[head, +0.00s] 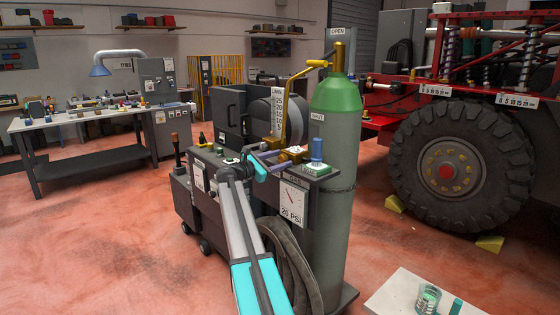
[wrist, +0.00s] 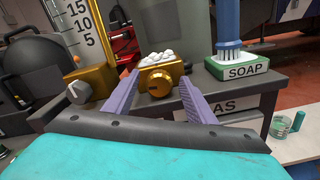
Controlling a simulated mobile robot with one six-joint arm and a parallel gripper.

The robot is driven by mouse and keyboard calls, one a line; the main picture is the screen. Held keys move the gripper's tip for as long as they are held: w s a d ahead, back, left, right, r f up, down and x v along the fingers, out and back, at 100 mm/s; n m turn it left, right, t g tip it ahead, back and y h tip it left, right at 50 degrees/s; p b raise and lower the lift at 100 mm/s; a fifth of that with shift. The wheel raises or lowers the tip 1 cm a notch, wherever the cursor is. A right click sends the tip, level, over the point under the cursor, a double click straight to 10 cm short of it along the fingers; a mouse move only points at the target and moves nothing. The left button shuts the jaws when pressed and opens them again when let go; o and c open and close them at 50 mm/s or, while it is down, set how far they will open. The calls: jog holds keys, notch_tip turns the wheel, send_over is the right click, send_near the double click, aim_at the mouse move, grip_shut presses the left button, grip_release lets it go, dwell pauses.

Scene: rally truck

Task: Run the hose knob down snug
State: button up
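A round brass knob (wrist: 159,84) with a dark slot sits on the front of a brass block, centred in the wrist view. White bubbly lumps (wrist: 160,58) lie on top of the block. My gripper (wrist: 158,92) is open, with one purple finger on each side of the knob; I cannot tell whether either finger touches it. In the head view my gripper (head: 275,158) is at the top of the dark cart, beside the brass fitting (head: 296,153). The knob itself is hard to make out there.
A brass gauge column (wrist: 85,45) with a grey knob (wrist: 77,91) stands left of the block. A SOAP stand (wrist: 238,69) with a blue brush (wrist: 229,28) is at right. The green-topped cylinder (head: 337,120) stands close behind. A gas dial (head: 291,200) faces front.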

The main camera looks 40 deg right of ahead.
dwell(0.3)
jog(key=a+b, duration=0.2)
jog(key=a, duration=1.1)
jog(key=shift+w+a, duration=0.35)
jog(key=shift+w, duration=0.1)
jog(key=shift+f, duration=0.1)
